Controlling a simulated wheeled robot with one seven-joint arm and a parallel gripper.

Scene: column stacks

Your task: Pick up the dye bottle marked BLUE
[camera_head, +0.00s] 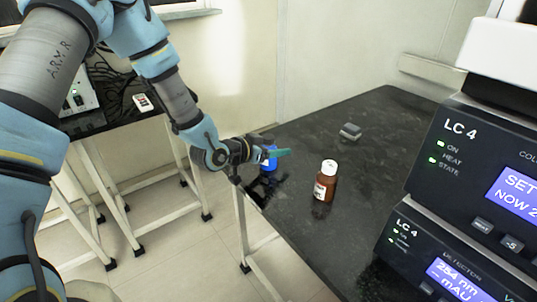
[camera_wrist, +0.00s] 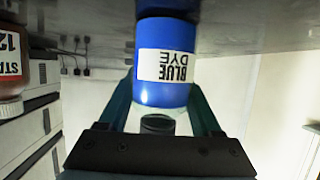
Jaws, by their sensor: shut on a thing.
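The blue dye bottle (camera_wrist: 163,92) fills the middle of the wrist view, and its white label reads BLUE DYE upside down there. In the head view the blue bottle (camera_head: 268,162) shows near the left edge of the dark table (camera_head: 330,235), partly hidden by my gripper (camera_head: 272,155). In the wrist view my gripper (camera_wrist: 162,95) has one teal finger on each side of the bottle and is shut on it. I cannot tell whether the bottle's base touches the table.
A brown bottle (camera_head: 325,184) with a white cap stands to the right; it also shows at the left edge of the wrist view (camera_wrist: 10,80). A small grey block (camera_head: 350,131) lies further back. Stacked LC 4 instruments (camera_head: 470,180) stand at the right.

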